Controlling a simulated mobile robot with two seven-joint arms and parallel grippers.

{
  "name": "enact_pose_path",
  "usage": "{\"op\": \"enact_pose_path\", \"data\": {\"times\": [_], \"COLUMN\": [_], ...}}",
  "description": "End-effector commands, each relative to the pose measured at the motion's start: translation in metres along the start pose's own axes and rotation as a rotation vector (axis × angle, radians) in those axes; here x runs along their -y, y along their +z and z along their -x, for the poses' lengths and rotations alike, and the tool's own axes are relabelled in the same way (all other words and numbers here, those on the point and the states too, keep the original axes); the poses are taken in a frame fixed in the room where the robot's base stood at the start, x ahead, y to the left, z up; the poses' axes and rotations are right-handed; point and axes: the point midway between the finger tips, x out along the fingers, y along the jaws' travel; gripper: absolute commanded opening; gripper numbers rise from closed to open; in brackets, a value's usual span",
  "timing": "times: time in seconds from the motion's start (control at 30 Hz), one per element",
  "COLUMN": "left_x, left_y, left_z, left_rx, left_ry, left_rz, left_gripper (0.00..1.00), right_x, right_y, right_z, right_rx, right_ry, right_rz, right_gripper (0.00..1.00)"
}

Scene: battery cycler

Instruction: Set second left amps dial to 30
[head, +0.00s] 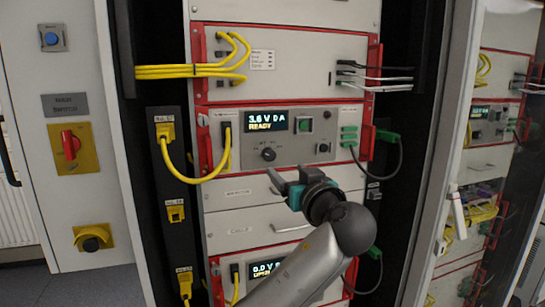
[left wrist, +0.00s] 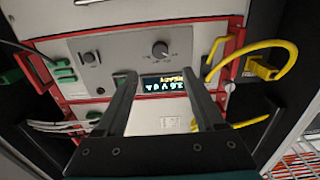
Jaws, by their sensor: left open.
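A grey cycler panel (head: 225,155) in the open rack carries a display (head: 267,121) reading 3.6 V 0 A, READY. Below the display is a dark round dial (head: 268,154); it also shows in the upside-down left wrist view (left wrist: 160,49). Its small scale marks are too blurred to read. My right gripper is not in view.
Yellow cables (head: 228,158) loop at the panel's left and green plugs (head: 348,137) with a dark cable stick out at its right. Red handles (head: 374,100) edge the unit. A lower unit's display (head: 266,268) is partly hidden by my arm. A second rack stands at right.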

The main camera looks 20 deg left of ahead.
Motion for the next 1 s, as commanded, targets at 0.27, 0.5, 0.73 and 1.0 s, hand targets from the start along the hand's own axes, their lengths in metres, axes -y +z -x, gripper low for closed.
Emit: {"op": "enact_pose_path", "data": {"times": [0.27, 0.5, 0.73, 1.0], "left_x": [0.001, 0.001, 0.000, 0.000], "left_y": [-0.002, -0.001, 0.000, 0.001], "left_z": [-0.055, -0.090, -0.107, -0.112], "left_rx": [0.000, 0.001, 0.001, 0.001], "left_ry": [-0.003, -0.002, 0.000, 0.001], "left_rz": [-0.005, -0.002, -0.003, -0.001], "left_gripper": [0.71, 0.71, 0.71, 0.71], "right_x": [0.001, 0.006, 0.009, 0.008], "right_y": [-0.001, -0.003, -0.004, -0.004], "right_z": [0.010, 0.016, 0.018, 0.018], "right_rx": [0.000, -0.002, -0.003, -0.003], "right_ry": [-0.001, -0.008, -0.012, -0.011], "right_rz": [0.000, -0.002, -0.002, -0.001], "right_gripper": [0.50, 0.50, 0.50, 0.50]}}
